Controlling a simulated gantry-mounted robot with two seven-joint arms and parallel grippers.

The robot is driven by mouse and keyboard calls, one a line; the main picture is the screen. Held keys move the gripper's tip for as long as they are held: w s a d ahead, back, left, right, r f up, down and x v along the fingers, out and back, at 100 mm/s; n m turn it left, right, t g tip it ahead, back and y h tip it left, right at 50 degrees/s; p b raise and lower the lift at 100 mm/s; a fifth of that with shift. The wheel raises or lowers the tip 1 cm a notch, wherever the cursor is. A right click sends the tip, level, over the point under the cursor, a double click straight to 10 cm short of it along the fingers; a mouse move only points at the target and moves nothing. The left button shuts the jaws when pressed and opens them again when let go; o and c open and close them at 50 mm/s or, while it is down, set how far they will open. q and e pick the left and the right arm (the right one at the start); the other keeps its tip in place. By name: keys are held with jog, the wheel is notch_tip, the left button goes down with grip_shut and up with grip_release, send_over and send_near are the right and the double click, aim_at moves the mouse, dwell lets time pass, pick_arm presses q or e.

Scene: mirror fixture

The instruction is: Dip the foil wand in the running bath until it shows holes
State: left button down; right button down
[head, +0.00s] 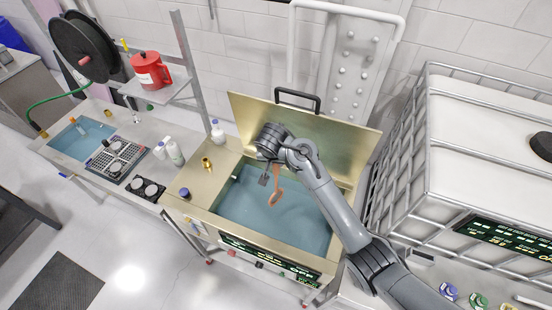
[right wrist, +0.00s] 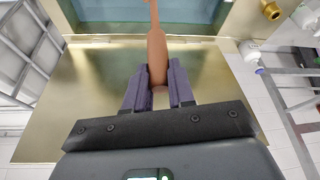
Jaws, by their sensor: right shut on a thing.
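The bath (head: 300,228) is a brass-coloured tank of blue-green water with its lid (head: 335,140) raised at the back. My right gripper (head: 272,172) is over the back left part of the bath. It is shut on the orange wand (head: 276,192), whose looped end points down at the water. I cannot tell whether the loop touches the water, and no holes can be made out. A small grey piece shows beside the wand. In the right wrist view the wand's handle (right wrist: 157,50) sits between both fingers of the gripper (right wrist: 158,90). My left gripper is out of view.
A brass fitting (head: 207,164), a dark-capped jar (head: 185,193) and a white bottle (head: 217,132) stand on the left ledge. A caged white tank (head: 480,140) stands close on the right. A smaller basin (head: 82,138) and a red can (head: 150,72) are further left.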

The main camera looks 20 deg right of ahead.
jog(key=shift+f, duration=0.5)
notch_tip(320, 180, down, 3)
jog(key=shift+r, duration=0.15)
jog(key=b, duration=0.5)
send_over(276, 191)
notch_tip(276, 191, down, 5)
jog(key=shift+w+f, duration=0.15)
jog(key=shift+f, duration=0.05)
notch_tip(276, 191, down, 8)
jog(key=b, duration=0.4)
jog(key=shift+b, duration=0.3)
jog(key=shift+f+b, duration=0.45)
jog(key=shift+f, duration=0.5)
dwell(0.5)
dwell(0.7)
dwell(0.7)
